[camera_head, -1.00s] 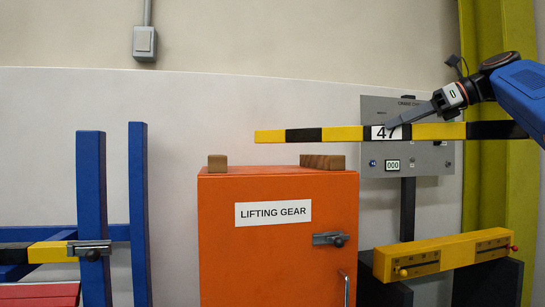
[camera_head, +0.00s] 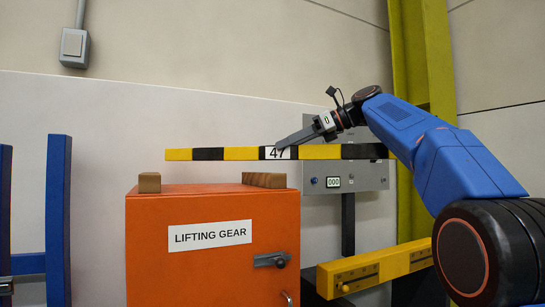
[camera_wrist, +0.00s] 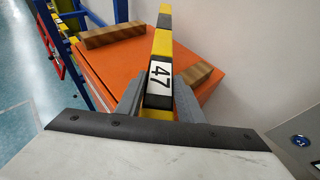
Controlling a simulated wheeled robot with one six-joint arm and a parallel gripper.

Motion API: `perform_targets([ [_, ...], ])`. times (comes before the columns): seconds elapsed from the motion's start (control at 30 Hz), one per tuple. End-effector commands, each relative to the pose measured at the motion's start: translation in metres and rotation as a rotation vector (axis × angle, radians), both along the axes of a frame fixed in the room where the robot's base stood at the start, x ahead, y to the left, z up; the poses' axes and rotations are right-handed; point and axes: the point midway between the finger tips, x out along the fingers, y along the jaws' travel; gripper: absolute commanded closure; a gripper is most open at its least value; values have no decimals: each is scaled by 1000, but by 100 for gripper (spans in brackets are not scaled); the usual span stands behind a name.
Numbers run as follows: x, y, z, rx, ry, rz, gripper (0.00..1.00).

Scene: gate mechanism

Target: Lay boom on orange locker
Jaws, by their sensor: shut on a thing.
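The boom (camera_head: 236,153) is a long bar in yellow and black bands with a white "47" plate. It is held roughly level above the orange locker (camera_head: 150,250), with its right part reaching past the locker. My gripper (camera_head: 279,147) is shut on the boom at the "47" plate. In the wrist view the fingers of my gripper (camera_wrist: 158,98) lie on both sides of the boom (camera_wrist: 162,45). Two wooden blocks, a left one (camera_head: 149,183) and a right one (camera_head: 264,180), sit on the locker top. The boom appears above both, with a gap visible.
A grey panel (camera_head: 376,176) with a small display stands behind the boom's right part. A yellow beam (camera_head: 365,270) is low at the right. Blue posts (camera_head: 58,220) stand left of the locker. A yellow column (camera_head: 425,60) rises behind my arm.

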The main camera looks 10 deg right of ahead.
Motion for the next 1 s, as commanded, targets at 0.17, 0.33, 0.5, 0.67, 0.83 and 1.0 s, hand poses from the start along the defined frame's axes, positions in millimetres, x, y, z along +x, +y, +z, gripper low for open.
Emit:
perform_targets([
  [0.17, 13, 26, 1, 1, -3, 2, 100],
  [0.33, 19, 36, 1, 0, -2, -1, 100],
  [0.5, 23, 43, 2, 1, -3, 0, 100],
  [0.67, 24, 45, -9, 1, 0, 0, 100],
  [0.83, 23, 45, -24, 1, -2, -1, 100],
  [1.0, 24, 45, -33, 1, -2, -1, 100],
])
